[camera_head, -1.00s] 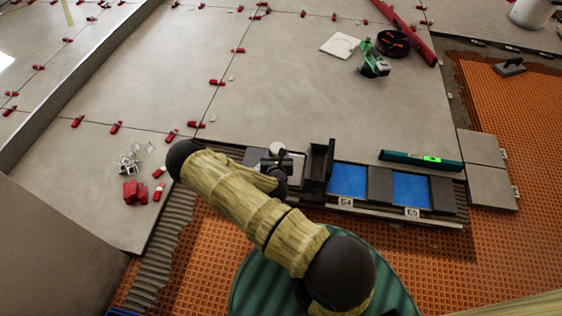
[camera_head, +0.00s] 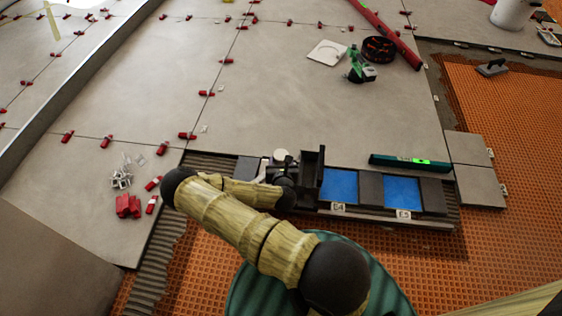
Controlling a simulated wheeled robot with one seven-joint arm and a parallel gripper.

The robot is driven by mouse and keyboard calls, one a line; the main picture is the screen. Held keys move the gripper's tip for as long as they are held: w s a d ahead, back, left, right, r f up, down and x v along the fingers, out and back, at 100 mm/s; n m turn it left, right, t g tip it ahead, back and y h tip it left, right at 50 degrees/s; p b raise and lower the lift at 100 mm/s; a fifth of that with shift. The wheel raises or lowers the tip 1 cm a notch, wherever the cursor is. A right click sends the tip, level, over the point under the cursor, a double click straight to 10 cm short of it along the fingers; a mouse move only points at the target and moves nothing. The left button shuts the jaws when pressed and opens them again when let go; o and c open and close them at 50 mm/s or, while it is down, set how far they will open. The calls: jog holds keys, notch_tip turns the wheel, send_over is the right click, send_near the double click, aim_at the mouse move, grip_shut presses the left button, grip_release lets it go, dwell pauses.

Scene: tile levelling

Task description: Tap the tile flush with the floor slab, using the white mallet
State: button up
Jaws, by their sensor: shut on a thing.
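My gripper (camera_head: 273,171) is at the left part of a dark tray (camera_head: 435,222) along the slab's near edge. It is shut on what looks like the white mallet. The mallet's pale round head (camera_head: 281,155) shows just beyond the fingers; its handle is mostly hidden. A small grey tile (camera_head: 247,169) lies left of the gripper, in line with the tray; I cannot tell whether it is level with the floor slab (camera_head: 290,105). My arm hides what is directly below the gripper. I cannot tell whether the mallet touches anything.
A dark upright block (camera_head: 312,175) stands close right of the gripper. Two blue recesses (camera_head: 340,186) lie beyond it. A green level (camera_head: 410,162) rests behind the tray. Red clips (camera_head: 128,206) lie at left. Orange matting (camera_head: 510,120) is at right.

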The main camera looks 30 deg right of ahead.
notch_tip(320, 180, down, 7)
jog(key=b, duration=0.5)
jog(key=shift+r, duration=0.1)
notch_tip(320, 180, up, 5)
jog(key=p, duration=0.4)
jog(key=shift+f, duration=0.2)
notch_tip(320, 180, down, 5)
jog(key=b, duration=0.3)
jog(key=shift+b, duration=0.3)
notch_tip(320, 180, up, 6)
jog(key=p, duration=0.5)
jog(key=shift+f, duration=0.25)
